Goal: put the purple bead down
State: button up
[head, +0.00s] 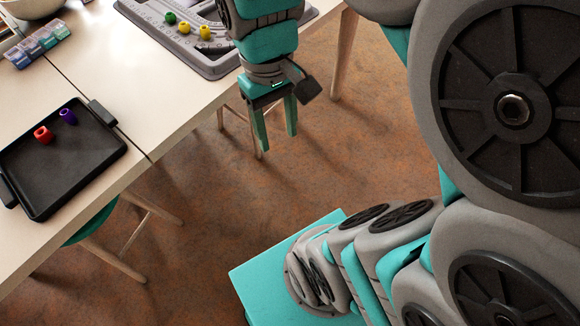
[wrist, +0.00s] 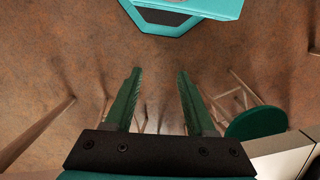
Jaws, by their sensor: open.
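The purple bead (head: 68,116) rests in the black tray (head: 84,178) on the table at the left of the head view, just right of a red bead (head: 43,135). My gripper (head: 275,142) hangs over the floor beyond the table's edge, to the right of the tray and well apart from the purple bead. Its two green fingers are spread with nothing between them. In the wrist view my gripper (wrist: 157,72) is also open and empty above the floor; no bead shows there.
A grey bead board (head: 213,62) with green and yellow beads lies at the top. A pill-box-like row of coloured compartments (head: 38,43) and part of a bowl are at upper left. A green stool (wrist: 256,124) stands by the table (head: 160,92). Open brown floor lies below my gripper.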

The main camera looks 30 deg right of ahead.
jog(key=s+a+f, duration=0.1)
jog(key=s+f, duration=0.4)
jog(key=s, duration=0.1)
jog(key=shift+s+m, duration=0.3)
jog(key=shift+s, duration=0.1)
dwell(1.0)
